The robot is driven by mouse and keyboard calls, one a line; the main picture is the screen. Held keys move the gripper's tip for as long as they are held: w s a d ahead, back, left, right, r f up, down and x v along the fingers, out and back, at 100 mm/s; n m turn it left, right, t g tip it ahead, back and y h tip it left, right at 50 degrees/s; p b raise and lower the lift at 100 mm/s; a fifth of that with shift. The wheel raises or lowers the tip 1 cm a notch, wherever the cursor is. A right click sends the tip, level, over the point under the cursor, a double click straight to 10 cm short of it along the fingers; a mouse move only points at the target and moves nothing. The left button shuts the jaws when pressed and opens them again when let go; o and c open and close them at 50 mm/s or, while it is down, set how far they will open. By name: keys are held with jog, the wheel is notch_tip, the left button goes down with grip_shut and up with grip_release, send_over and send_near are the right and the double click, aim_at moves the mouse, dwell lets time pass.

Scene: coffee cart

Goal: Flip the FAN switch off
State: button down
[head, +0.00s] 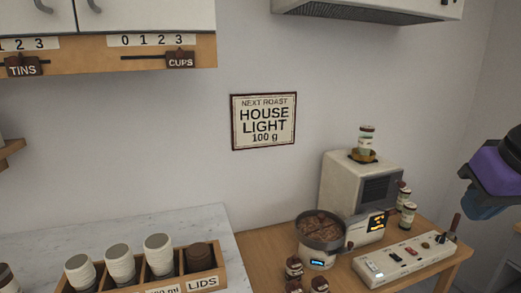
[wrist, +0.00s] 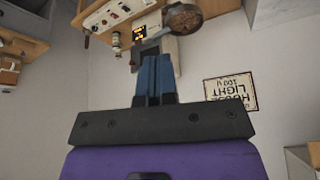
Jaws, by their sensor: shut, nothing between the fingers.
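A white control strip (head: 405,260) with several small switches, a red button and an upright dark lever lies on the wooden counter at the lower right of the head view. It also shows, turned over, at the top of the wrist view (wrist: 115,14). Its labels are too small to read, so I cannot tell which switch is FAN. My gripper (head: 484,208) is at the right edge of the head view, above and apart from the strip. In the wrist view its blue fingers (wrist: 154,62) are together and empty.
A white roaster (head: 345,185) with a jar on top stands behind the strip. A pan of beans on a scale (head: 318,262) and several small jars stand nearby. A range hood (head: 370,8) hangs above. The wall sign (head: 263,121) reads HOUSE LIGHT. Air above the strip is clear.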

jog(key=shift+s+a+r, duration=0.1)
jog(key=shift+s, duration=0.4)
jog(key=shift+s+a+r, duration=0.1)
jog(key=shift+s, duration=0.4)
